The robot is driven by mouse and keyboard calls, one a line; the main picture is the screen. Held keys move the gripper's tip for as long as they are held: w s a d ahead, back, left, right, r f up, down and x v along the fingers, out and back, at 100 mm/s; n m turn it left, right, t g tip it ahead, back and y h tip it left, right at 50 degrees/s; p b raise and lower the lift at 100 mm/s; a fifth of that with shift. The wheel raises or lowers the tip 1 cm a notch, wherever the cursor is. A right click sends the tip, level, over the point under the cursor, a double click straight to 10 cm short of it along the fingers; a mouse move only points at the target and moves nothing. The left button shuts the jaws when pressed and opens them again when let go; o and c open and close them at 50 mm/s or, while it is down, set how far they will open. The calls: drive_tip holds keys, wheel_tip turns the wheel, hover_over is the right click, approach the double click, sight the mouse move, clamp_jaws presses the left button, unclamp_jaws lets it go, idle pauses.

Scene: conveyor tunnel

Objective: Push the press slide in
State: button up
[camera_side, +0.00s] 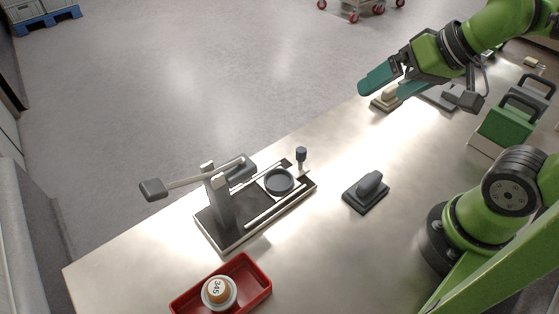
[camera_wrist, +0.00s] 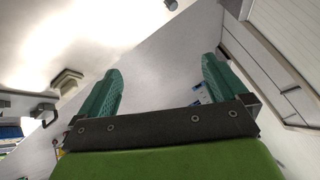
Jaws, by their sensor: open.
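The press (camera_side: 222,203) stands on the table at the left of the side view, with a dark base and a long lever ending in a dark grip. Its slide (camera_side: 279,182), a plate with a round dark dish, sits at the right end of the base between light rails, away from the press column. A small upright knob (camera_side: 301,155) stands at the slide's outer end. My gripper (camera_side: 384,89) is open and empty, raised above the far edge of the table, up and right of the press. Its two teal fingers also show apart in the wrist view (camera_wrist: 160,90).
A red tray (camera_side: 250,293) holding a round piece marked 345 (camera_side: 216,291) lies in front of the press. A dark block with a handle (camera_side: 367,192) lies right of the press. Green and grey cases (camera_side: 506,125) stand at the right. Bare table separates the press and dark block.

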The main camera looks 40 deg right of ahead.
drive_tip(key=shift+c, duration=0.5)
drive_tip(key=shift+a+f, duration=0.15)
drive_tip(key=shift+c, duration=1.1)
drive_tip(key=w+a+g, duration=0.1)
drive_tip(key=w+a+f+g, duration=0.1)
drive_tip(key=w, duration=0.1)
drive_tip(key=shift+w+a+f+n, duration=0.1)
drive_tip(key=shift+w+a+n, duration=0.1)
drive_tip(key=shift+a+n, duration=0.2)
drive_tip(key=c, duration=0.6)
drive_tip(key=m+g+h, duration=0.2)
drive_tip(key=m+g, duration=0.3)
drive_tip(key=m, duration=0.3)
hover_over(301, 150)
wheel_tip(301, 150, down, 17)
